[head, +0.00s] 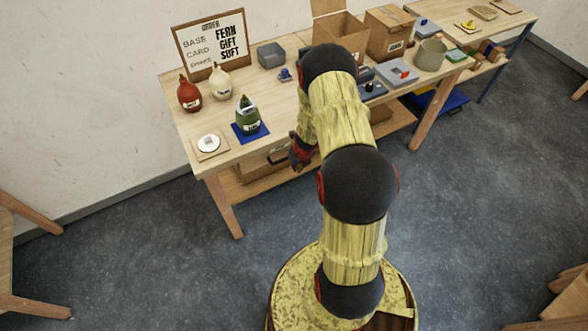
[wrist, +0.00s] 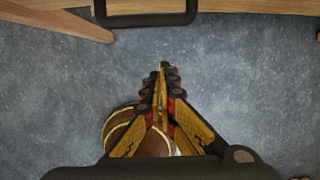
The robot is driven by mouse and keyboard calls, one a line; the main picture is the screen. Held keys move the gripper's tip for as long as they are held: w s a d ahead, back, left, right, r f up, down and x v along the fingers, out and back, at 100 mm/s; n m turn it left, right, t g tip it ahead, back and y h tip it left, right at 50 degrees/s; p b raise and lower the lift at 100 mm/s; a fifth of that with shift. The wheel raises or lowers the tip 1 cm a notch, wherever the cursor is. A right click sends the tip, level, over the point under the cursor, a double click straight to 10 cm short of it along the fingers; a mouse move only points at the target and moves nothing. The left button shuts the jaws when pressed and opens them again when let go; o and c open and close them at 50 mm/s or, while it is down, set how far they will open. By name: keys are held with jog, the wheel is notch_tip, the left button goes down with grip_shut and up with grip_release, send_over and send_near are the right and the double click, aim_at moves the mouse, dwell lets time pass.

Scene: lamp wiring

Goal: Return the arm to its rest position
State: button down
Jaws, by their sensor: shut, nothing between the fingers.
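My gripper (wrist: 165,72) is shut and empty in the wrist view, its fingertips together above the grey floor. In the head view my arm bends over at the front of the workbench (head: 225,165), and its end hangs by the bench's front edge.
Cardboard boxes (head: 389,33) stand farther right. The floor (head: 150,265) in front is clear.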

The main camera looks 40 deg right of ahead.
jog(key=p+v, duration=0.2)
jog(key=v, duration=0.5)
jog(key=shift+r, duration=0.25)
jog(key=shift+d, duration=0.1)
